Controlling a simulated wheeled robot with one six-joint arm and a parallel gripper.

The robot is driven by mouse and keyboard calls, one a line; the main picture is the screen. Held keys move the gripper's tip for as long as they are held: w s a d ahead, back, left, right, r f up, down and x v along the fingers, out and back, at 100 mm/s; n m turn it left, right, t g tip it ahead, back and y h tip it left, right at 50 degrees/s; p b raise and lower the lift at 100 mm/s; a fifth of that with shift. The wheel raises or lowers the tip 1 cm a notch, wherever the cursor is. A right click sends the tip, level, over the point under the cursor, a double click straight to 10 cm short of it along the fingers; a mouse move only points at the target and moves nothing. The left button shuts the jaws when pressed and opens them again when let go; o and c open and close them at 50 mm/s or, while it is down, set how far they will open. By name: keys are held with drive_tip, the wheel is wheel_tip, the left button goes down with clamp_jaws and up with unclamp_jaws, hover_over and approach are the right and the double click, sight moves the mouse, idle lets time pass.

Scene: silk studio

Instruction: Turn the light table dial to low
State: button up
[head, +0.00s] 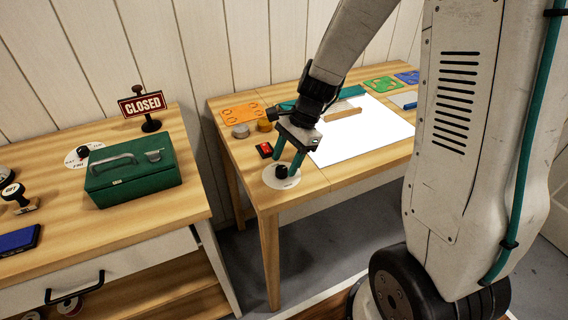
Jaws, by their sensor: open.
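The light table dial is a black knob (281,171) on a round pale plate (284,182) at the near left corner of the right wooden table. The glowing white light panel (362,137) lies to its right. My gripper (286,167) reaches down at the dial, its two teal fingers open and apart. The fingertips are at or just above the knob; I cannot tell if they touch it. Markings on the plate are too small to read.
A red-and-black item (265,150), round tins (241,131), an orange stencil (241,113) and a wooden block (343,114) lie near. The left bench holds a green box (132,173), a CLOSED sign (142,104) and another dial (83,151). A gap separates the tables.

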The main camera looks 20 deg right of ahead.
drive_tip(key=shift+x, duration=0.9)
drive_tip(key=c, duration=1)
drive_tip(key=shift+o, duration=0.2)
